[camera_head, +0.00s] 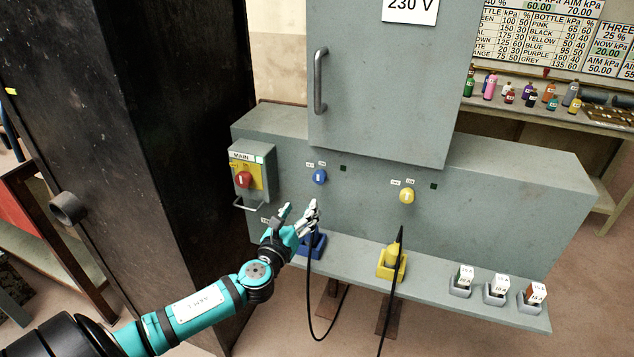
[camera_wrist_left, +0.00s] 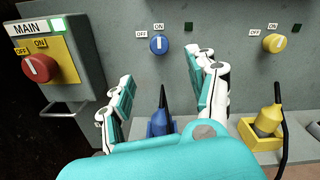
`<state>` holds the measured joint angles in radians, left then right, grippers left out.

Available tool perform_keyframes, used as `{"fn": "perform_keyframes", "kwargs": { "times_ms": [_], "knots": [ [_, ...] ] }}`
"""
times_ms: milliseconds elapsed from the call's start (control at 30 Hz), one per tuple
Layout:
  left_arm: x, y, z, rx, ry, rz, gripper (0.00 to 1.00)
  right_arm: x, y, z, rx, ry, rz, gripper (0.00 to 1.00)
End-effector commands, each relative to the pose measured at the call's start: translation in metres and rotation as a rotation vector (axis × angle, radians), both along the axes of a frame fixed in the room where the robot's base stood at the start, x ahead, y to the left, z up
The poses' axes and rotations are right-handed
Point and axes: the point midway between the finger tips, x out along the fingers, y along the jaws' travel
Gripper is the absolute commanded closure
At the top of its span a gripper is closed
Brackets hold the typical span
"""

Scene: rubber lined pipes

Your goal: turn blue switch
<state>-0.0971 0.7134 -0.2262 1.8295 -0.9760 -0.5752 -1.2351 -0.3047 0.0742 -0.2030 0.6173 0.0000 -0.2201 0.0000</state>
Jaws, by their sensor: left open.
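The blue switch (camera_head: 320,177) is a round knob on the grey cabinet's front panel, with OFF and ON labels above it. In the left wrist view the blue switch (camera_wrist_left: 159,45) shows above and between my fingers, its white mark near upright. My left gripper (camera_head: 299,211) is open and empty, below and a little left of the blue switch in the head view, apart from it. In the left wrist view the left gripper (camera_wrist_left: 165,90) has its fingers spread, with a blue plug (camera_wrist_left: 163,110) in a blue socket visible between them. My right gripper is not in view.
A red main switch (camera_head: 243,180) on a yellow plate is left of the blue switch. A yellow switch (camera_head: 407,196) is to the right, above a yellow plug (camera_head: 392,258). Black cables hang down in front.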

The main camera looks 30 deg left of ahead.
Motion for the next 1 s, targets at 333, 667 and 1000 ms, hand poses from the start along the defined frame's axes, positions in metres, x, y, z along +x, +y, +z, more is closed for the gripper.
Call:
{"fn": "perform_keyframes", "kwargs": {
  "times_ms": [333, 667, 1000],
  "knots": [
    [0.076, 0.019, 0.0, -0.004, -0.001, 0.003, 0.42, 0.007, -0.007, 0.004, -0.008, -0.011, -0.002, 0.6],
    [0.118, 0.029, -0.001, -0.004, 0.001, 0.002, 0.42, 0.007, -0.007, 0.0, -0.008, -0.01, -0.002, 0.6],
    [0.123, 0.029, -0.001, -0.003, 0.001, -0.001, 0.42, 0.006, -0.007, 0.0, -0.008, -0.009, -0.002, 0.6]
  ]
}}
